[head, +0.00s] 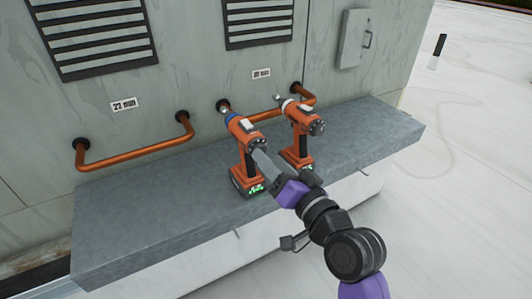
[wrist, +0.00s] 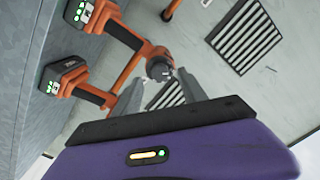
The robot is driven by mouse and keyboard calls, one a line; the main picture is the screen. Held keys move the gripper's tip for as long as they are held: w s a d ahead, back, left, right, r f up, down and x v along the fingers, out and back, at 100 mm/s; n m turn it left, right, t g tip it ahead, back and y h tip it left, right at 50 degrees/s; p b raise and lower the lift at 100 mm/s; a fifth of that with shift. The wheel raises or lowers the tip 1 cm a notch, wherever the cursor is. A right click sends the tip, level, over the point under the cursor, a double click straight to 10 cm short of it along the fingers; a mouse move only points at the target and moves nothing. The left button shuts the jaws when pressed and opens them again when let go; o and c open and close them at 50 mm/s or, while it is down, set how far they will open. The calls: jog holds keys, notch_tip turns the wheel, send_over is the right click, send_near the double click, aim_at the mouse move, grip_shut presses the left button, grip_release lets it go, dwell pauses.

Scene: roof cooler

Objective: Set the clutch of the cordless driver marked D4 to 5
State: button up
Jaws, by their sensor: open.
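Two orange cordless drivers stand upright on the grey ledge. The left driver (head: 246,170) has a blue collar at its far, wall-side end; the right driver (head: 301,140) has a white collar there. No D4 mark or clutch number is readable. My gripper (head: 259,154) is open, its fingers just in front of the rear end of the left driver. In the wrist view my gripper (wrist: 160,76) has its fingers apart, with the round dark rear end of a driver (wrist: 158,67) showing between them. Contact cannot be told. The second driver (wrist: 90,95) there is partly hidden behind a finger.
The grey ledge (head: 130,215) runs along a metal wall with copper pipes (head: 130,154) behind the drivers. Louvred vents (head: 95,35) and a small box (head: 352,38) are on the wall. The ledge is bare left of the drivers and at its right end.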

jog(key=shift+x, duration=1.35)
grip_shut()
jog(key=shift+m+p, duration=0.3)
jog(key=shift+p, duration=0.05)
jog(key=m+p, duration=0.6)
jog(key=m, duration=0.5)
jog(key=m+p, duration=0.6)
jog(key=m, duration=0.6)
jog(key=shift+f, duration=0.2)
